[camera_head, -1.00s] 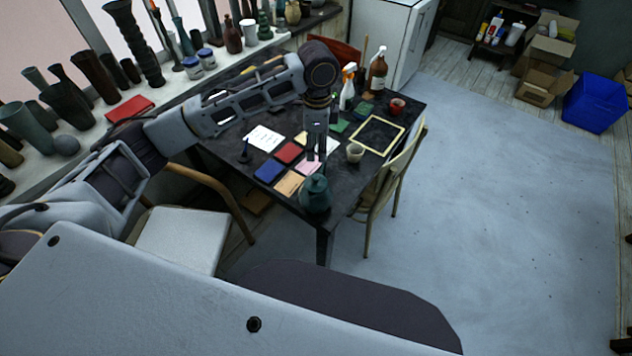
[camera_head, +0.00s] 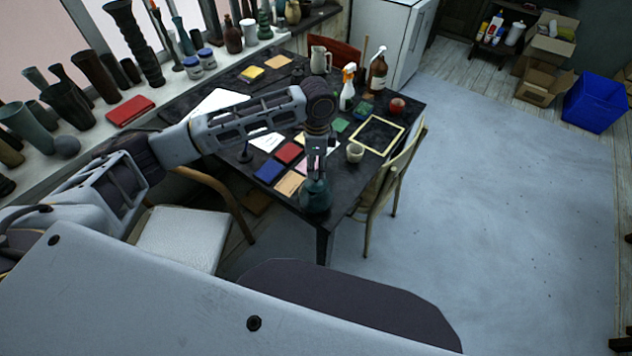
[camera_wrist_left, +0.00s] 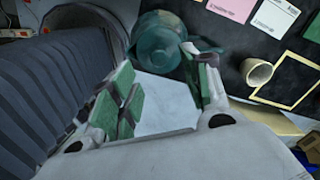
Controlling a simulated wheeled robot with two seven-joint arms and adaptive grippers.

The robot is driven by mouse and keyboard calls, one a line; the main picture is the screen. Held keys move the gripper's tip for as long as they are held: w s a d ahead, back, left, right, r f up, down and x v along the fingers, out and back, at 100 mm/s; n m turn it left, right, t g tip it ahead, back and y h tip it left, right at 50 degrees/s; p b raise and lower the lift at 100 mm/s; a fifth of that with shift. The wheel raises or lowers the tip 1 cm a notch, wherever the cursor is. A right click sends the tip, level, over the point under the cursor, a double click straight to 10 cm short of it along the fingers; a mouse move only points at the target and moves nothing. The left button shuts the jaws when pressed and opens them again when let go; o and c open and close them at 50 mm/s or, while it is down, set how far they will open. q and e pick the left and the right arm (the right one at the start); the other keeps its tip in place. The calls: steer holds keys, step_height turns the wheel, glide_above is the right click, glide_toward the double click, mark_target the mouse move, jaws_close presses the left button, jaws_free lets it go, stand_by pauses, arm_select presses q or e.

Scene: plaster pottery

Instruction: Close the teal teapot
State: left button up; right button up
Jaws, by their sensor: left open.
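The teal teapot (camera_head: 316,198) stands upright near the front corner of the dark table. In the left wrist view the teapot (camera_wrist_left: 158,42) is just beyond my fingertips, partly hidden by the right-hand finger. My left gripper (camera_head: 317,173) reaches down over the teapot and hides its top in the head view. In the left wrist view the left gripper (camera_wrist_left: 165,85) has its green-padded fingers apart, with nothing held between them. I cannot tell how the teapot's lid sits, or whether a finger touches the pot. My right gripper is not in view.
The table bears a cream cup (camera_head: 355,152), coloured tiles such as a red one (camera_head: 289,152) and a blue one (camera_head: 269,171), a yellow frame (camera_head: 379,135) and a spray bottle (camera_head: 347,90). A wooden chair (camera_head: 395,170) stands at the right side. Open floor lies beyond.

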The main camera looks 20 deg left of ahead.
mark_target(316, 176)
arm_select(q)
steer(key=shift+f, duration=0.1)
steer(key=shift+a+f+p, duration=0.1)
steer(key=shift+f+p, duration=0.3)
steer(key=shift+f, duration=2.1)
jaws_close()
step_height(316, 176, up, 10)
steer(key=shift+b, duration=0.4)
